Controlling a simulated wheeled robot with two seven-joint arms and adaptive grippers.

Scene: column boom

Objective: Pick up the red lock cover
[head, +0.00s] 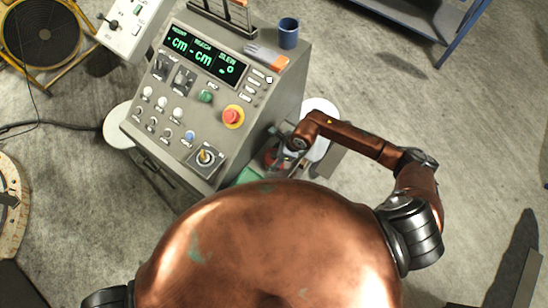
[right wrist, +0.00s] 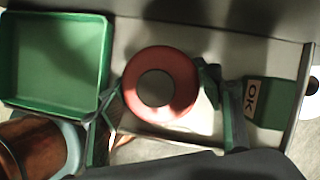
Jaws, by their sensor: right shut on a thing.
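The red lock cover (right wrist: 183,92) is a round red piece with a dark grey centre. In the right wrist view it sits between the two fingers of my right gripper (right wrist: 161,88), which is shut on it. In the head view my right gripper (head: 279,158) is low at the right side of the console, partly hidden by my arm and body. There only a small reddish patch shows by it. I cannot tell whether the cover still touches the surface under it. My left gripper is not in view.
A green open tray (right wrist: 104,62) lies left of the cover on a pale shelf (right wrist: 222,50), with a green "OK" tag (right wrist: 272,101) to the right. The grey console (head: 225,118) has a red button (head: 233,115) and a blue cup (head: 288,33).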

